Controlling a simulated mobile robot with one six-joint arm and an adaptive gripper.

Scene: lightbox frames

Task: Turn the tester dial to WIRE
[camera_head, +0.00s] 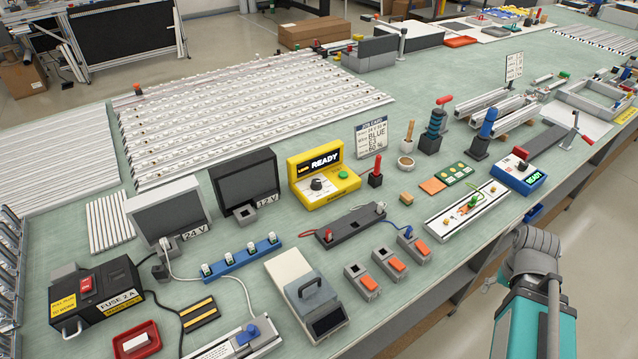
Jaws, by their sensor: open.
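A yellow box (325,180) stands near the middle of the bench, with a dark screen reading READY. A smaller word beside READY is hard to read. On its front are a round dial (317,185) with a pale face and dark knob, and a green button (336,169). The marks around the dial are too small to read. A blue box (520,174) at the right also reads READY and has a red-topped knob or lever; I cannot tell which box is the tester. My teal and grey arm is at the lower right, apart from both; my gripper's fingers do not show.
Black monitor-like box (245,184), red-topped post (375,172) and card stand (371,137) surround the yellow box. A dark bar fixture (350,226) lies in front of it. Grey blocks with orange tops (398,265) line the near edge. Long pale rails fill the back left.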

